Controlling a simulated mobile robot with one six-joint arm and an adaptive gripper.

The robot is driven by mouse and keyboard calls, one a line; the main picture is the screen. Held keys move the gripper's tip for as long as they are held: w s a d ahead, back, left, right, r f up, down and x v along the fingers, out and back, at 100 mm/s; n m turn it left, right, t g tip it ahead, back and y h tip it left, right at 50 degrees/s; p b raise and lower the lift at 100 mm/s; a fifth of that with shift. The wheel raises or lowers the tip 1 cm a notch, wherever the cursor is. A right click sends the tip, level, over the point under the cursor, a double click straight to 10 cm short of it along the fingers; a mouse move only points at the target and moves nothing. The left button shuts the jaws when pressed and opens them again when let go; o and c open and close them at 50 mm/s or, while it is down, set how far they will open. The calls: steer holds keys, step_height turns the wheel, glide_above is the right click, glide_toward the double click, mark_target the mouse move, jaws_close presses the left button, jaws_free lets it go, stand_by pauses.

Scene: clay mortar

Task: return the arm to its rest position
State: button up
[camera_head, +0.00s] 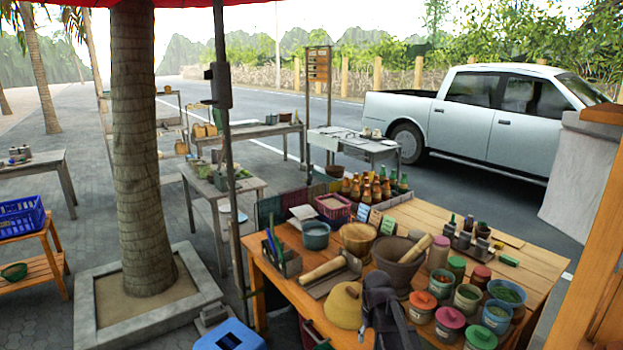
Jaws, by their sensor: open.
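My gripper (379,300) is the dark grey shape at the bottom centre, above the front part of the wooden table (460,215). It is open, and I see nothing held in it; its fingertips are hard to make out. The clay mortar (393,262), a wide dark brown bowl, stands upright on the table just behind my gripper. A light wooden pestle (416,248) leans in it, its end over the right rim.
A yellow dome-shaped thing (344,306) is close left of my gripper, lidded jars (450,322) close right. Behind are a stone slab with a roller (325,268), a wooden bowl (357,238) and bottles (375,190). A trunk (140,150) and pole stand left.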

steer(key=s+m, duration=0.3)
steer(key=s, duration=0.8)
step_height(320, 180, down, 7)
steer(key=s+b, duration=0.2)
steer(key=b, duration=0.4)
steer(key=shift+s+d+r+b, duration=0.15)
steer(key=shift+s+b, duration=0.1)
steer(key=shift+b, duration=0.1)
